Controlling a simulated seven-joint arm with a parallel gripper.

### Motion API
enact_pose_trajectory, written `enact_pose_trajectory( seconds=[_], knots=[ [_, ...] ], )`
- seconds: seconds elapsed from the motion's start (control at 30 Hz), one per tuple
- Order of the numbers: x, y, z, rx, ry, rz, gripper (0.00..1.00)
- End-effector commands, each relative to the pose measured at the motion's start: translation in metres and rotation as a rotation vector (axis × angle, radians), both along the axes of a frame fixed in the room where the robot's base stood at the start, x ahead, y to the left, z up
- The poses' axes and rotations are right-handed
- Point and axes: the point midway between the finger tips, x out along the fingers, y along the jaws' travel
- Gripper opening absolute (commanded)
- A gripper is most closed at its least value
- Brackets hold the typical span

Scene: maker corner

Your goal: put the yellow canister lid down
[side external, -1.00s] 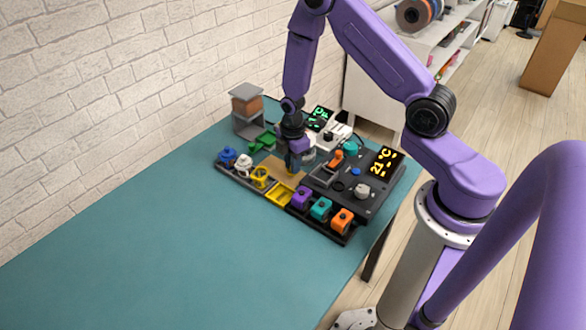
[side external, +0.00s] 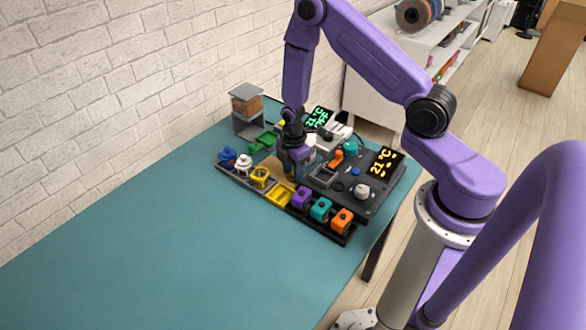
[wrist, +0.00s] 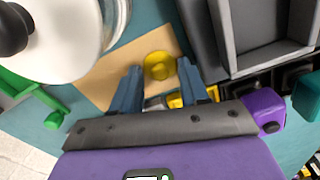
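The yellow canister lid (wrist: 160,67) is a round disc with a small raised centre, lying on a tan board (wrist: 110,78). In the wrist view my gripper (wrist: 159,66) has its two blue-grey fingers apart, one on each side of the lid, with a visible gap on both sides. Nothing is clasped between them. In the side view my gripper (side external: 297,168) is low over the tan board (side external: 281,171), and it hides the lid there.
A clear, white-topped round vessel (wrist: 65,35) stands close to my gripper's left in the wrist view. A dark panel (side external: 376,196) with a display is at the right. Coloured blocks (side external: 301,197) line the front in a black rack. The teal table (side external: 150,240) is clear at the front left.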

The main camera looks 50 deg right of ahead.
Motion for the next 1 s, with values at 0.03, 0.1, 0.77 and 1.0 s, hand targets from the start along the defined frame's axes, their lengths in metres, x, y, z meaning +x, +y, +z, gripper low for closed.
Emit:
enact_pose_trajectory(
  seconds=[0.03,0.1,0.77,1.0],
  knots=[
    [0.000,0.000,0.001,0.000,0.000,0.000,0.44],
    [0.000,0.000,0.003,0.000,0.000,0.000,0.44],
    [0.001,0.000,0.093,0.000,-0.004,-0.001,0.44],
    [0.000,0.000,0.117,0.000,-0.001,0.000,0.44]
  ],
)
